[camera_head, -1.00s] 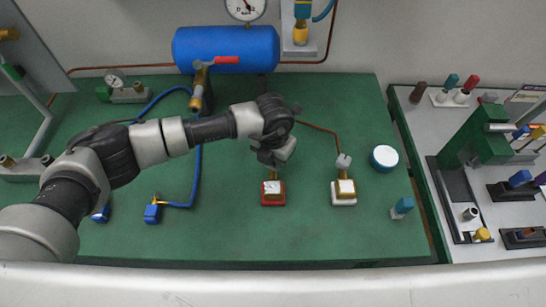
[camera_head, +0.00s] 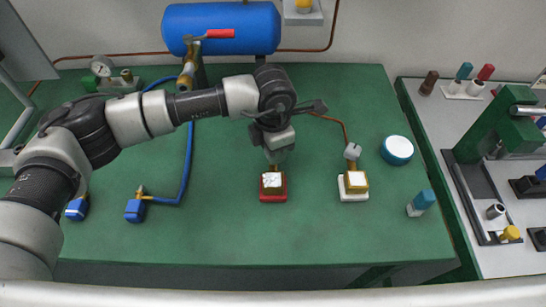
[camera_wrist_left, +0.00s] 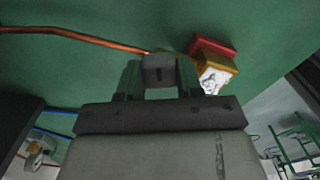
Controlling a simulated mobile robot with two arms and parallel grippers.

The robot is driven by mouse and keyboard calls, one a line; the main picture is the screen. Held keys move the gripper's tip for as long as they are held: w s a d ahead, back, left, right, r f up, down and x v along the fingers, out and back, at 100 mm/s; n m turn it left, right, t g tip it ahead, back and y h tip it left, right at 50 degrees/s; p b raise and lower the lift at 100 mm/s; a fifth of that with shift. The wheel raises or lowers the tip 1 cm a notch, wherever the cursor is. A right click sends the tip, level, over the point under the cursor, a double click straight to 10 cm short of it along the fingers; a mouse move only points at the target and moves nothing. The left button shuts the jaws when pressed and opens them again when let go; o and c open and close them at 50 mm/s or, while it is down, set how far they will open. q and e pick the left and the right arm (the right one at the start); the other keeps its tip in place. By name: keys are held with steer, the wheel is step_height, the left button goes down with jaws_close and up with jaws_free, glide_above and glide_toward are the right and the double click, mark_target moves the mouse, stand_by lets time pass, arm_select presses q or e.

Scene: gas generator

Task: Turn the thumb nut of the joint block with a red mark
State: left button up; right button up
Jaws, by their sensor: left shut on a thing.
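The joint block with the red mark (camera_head: 273,186) stands on the green table near its middle: a brass body on a red base with a pale face on top. In the left wrist view the same joint block (camera_wrist_left: 214,68) shows at upper right. My left gripper (camera_head: 276,158) comes in just behind the block. In the left wrist view my left gripper (camera_wrist_left: 159,90) is shut on the dark grey thumb nut (camera_wrist_left: 158,70), which sits between its fingers beside the block. The head view hides that nut behind the gripper. My right gripper is not in view.
A similar joint block with a white base (camera_head: 353,186) stands to the right, its grey nut (camera_head: 352,151) showing behind it. A blue tank (camera_head: 221,28) stands at the back. The table front is clear.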

arm_select(q)
steer(key=m+b, duration=0.3)
steer(key=shift+f+b, duration=0.2)
steer(key=shift+b, duration=0.15)
steer(key=shift+r+m+b, duration=0.2)
steer(key=shift+m+b, duration=0.7)
steer(key=shift+r, duration=0.1)
steer(key=o, duration=0.9)
steer(key=shift+o, duration=0.2)
step_height(320, 180, up, 11)
steer(key=shift+b, duration=0.45)
